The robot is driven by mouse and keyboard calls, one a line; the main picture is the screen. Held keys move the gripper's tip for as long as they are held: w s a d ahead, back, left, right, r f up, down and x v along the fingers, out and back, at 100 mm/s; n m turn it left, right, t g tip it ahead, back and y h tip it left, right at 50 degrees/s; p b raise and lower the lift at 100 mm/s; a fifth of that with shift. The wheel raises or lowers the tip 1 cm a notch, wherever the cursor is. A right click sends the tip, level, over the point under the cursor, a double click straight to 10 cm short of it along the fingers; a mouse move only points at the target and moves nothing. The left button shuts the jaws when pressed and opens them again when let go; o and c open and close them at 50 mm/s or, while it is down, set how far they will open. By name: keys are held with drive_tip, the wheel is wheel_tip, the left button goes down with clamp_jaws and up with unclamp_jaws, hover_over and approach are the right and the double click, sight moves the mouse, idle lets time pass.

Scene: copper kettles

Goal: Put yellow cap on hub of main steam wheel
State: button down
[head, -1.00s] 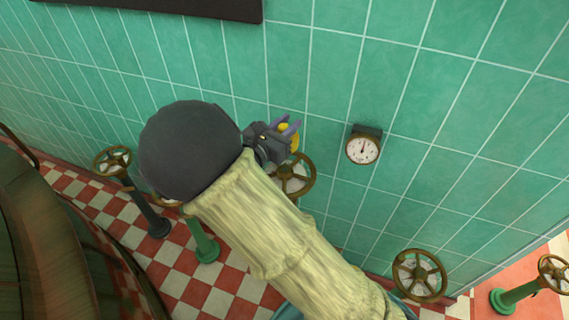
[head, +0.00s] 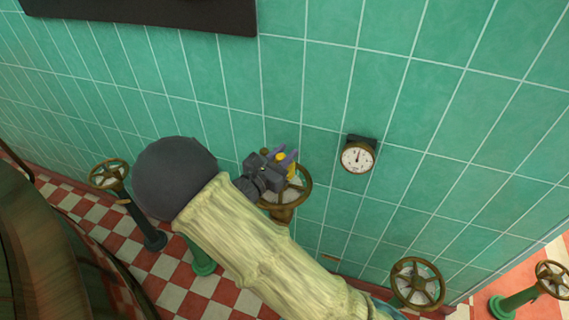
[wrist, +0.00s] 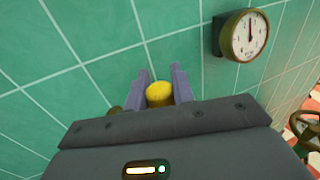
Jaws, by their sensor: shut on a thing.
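My gripper (head: 288,158) is shut on the yellow cap (head: 291,170), one finger on each side of it. In the wrist view the yellow cap (wrist: 159,94) sits between the two purple-grey fingers (wrist: 160,74). A brass-coloured handwheel (head: 308,194) is at the wall just below and behind my gripper in the head view. My gripper covers its upper left part and its hub is mostly hidden. I cannot tell whether the cap touches it. No label shows which wheel is the main steam wheel.
A round gauge (head: 357,158) is on the green tiled wall right of my gripper. Other handwheels stand at the left (head: 109,174), lower right (head: 417,284) and far right (head: 553,280). A large dark curved body (head: 40,250) fills the lower left.

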drive_tip(key=f, duration=0.3)
drive_tip(key=shift+w+f, duration=0.2)
drive_tip(key=shift+f, duration=0.15)
drive_tip(key=shift+d, duration=0.15)
drive_tip(key=shift+s, duration=0.15)
drive_tip(key=shift+a+f, duration=0.2)
drive_tip(key=shift+f, duration=0.05)
drive_tip(key=c, duration=1.2)
unclamp_jaws()
drive_tip(key=shift+s+r, duration=0.1)
drive_tip(key=shift+o, duration=0.2)
drive_tip(key=shift+d, duration=0.1)
drive_tip(key=shift+r, duration=0.25)
drive_tip(key=shift+s+a+f, duration=0.15)
drive_tip(key=shift+s+a, duration=0.1)
drive_tip(key=b+v, duration=0.1)
drive_tip(key=v, duration=1)
drive_tip(key=shift+s, duration=0.15)
